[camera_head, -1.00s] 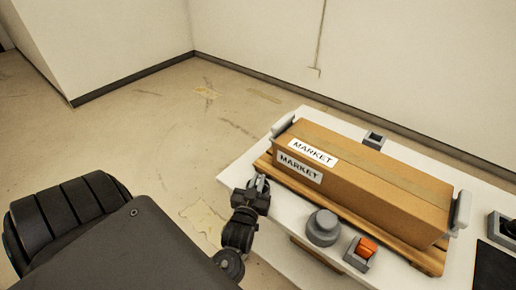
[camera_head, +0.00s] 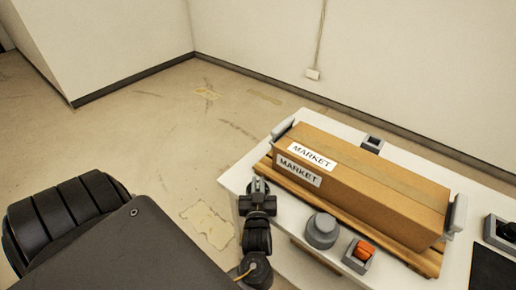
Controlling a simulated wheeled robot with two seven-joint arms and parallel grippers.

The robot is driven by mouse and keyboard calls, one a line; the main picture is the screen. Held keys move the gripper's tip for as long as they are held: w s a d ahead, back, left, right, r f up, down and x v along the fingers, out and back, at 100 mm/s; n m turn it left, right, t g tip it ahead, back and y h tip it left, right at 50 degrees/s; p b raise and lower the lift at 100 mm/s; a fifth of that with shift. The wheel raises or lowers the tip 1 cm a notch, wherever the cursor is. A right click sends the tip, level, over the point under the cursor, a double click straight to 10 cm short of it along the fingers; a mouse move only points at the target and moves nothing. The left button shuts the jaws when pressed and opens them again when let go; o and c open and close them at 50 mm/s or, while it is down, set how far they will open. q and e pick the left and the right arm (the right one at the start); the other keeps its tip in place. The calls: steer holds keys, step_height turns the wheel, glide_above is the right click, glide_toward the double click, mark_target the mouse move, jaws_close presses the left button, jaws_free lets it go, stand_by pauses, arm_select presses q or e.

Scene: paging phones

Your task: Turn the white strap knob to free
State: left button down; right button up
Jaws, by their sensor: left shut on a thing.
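My left gripper (camera_head: 258,188) is at the left front corner of the white table (camera_head: 236,178), beside the box. It is shut on a small pale grey piece, which I take to be the white strap knob; the fingers hide most of it. I cannot read its setting. A cardboard box (camera_head: 375,182) with MARKET labels lies on a wooden pallet (camera_head: 405,254), between a pale upright piece (camera_head: 283,129) at its left end and another (camera_head: 457,212) at its right end. My right gripper is not in view.
A grey round knob (camera_head: 322,231) and an orange knob (camera_head: 364,250) in a grey holder stand at the table's front edge. A small grey holder (camera_head: 372,143) is behind the box. A dark panel (camera_head: 492,268) lies at the right. The floor at the left is clear.

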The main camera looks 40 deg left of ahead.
arm_select(q)
steer(key=c, duration=1.5)
jaws_free()
steer(key=shift+r, duration=0.1)
steer(key=shift+s+d, duration=0.25)
steer(key=b+v, duration=0.1)
steer(key=v, duration=0.5)
steer(key=shift+s+d, duration=0.2)
steer(key=shift+s, duration=0.15)
